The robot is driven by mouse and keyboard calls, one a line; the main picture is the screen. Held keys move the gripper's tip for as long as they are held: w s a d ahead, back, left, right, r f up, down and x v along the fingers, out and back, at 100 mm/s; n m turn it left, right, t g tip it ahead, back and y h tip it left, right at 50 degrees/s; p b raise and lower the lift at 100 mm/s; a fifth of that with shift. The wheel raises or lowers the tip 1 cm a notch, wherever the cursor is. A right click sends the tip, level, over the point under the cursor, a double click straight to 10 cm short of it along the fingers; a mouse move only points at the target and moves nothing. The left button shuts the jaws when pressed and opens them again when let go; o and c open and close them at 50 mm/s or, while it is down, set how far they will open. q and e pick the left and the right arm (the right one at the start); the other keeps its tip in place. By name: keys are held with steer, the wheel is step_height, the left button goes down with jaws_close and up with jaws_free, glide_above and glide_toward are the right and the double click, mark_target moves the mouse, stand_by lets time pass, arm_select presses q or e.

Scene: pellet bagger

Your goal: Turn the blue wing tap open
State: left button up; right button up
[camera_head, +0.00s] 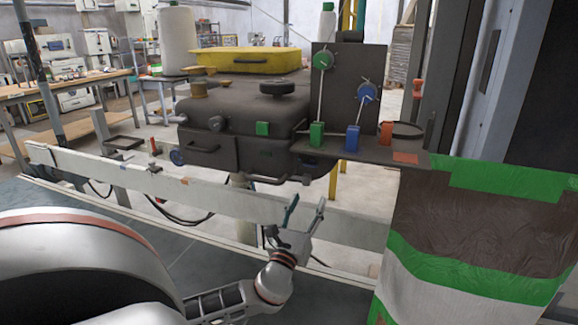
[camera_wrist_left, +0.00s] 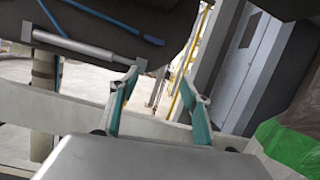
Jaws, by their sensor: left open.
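A blue round piece with thin crossing bars (camera_head: 367,92) is on the dark upright panel, with a thin rod running down to a blue block (camera_head: 352,138). I cannot tell for sure which is the wing tap. My left gripper (camera_head: 305,212) is open and empty, in front of and below the machine, apart from both blue pieces. In the left wrist view its two teal-sided fingers (camera_wrist_left: 163,97) are spread with nothing between them. My right gripper is not in view.
A pale rail (camera_head: 210,198) runs across behind the gripper. The dark machine (camera_head: 250,110) carries a yellow lid (camera_head: 253,60) and a front bar handle. Green round and block pieces (camera_head: 323,60) share the panel. A large striped bag (camera_head: 470,235) stands at right.

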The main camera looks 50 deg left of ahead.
arm_select(q)
steer(key=m+t+y, duration=0.1)
glide_toward(309, 166)
steer(key=w, duration=0.1)
steer(key=shift+x, duration=4.3)
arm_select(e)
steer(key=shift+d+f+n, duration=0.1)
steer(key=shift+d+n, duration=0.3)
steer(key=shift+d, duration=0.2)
arm_select(q)
steer(key=shift+s+a+r, duration=0.15)
steer(key=shift+s, duration=0.05)
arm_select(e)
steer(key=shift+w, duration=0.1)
arm_select(q)
steer(key=c, duration=1.1)
